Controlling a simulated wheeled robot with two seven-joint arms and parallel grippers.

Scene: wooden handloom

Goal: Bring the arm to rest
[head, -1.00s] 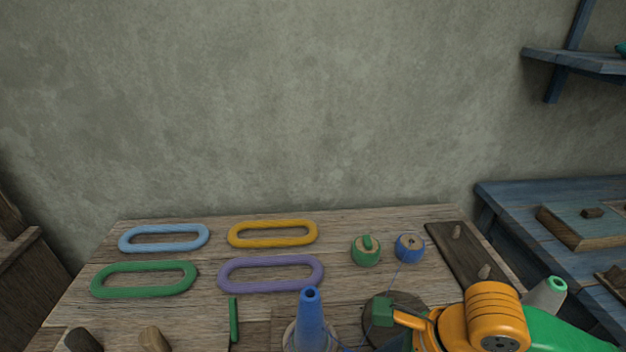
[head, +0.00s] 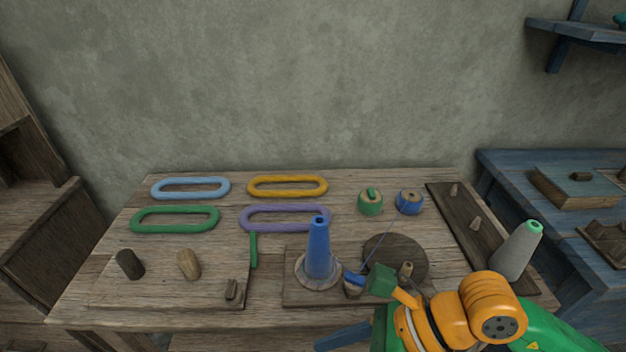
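My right arm (head: 492,305), orange and green, comes in from the lower right over the table's front right. The visible end of my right gripper (head: 381,281) is a green block on an orange link, beside a small blue-topped bobbin (head: 353,284). I cannot tell whether it touches the bobbin, or how far its fingers are apart. A blue thread runs from the blue ball (head: 410,203) down toward the bobbin. My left gripper is not in view.
A blue cone (head: 318,250) stands on a round base left of my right gripper. A grey cone (head: 517,252) stands close to my arm. Several oval rings, including a purple one (head: 285,218), lie at the table's back left. A dark disc (head: 397,256) lies behind the gripper.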

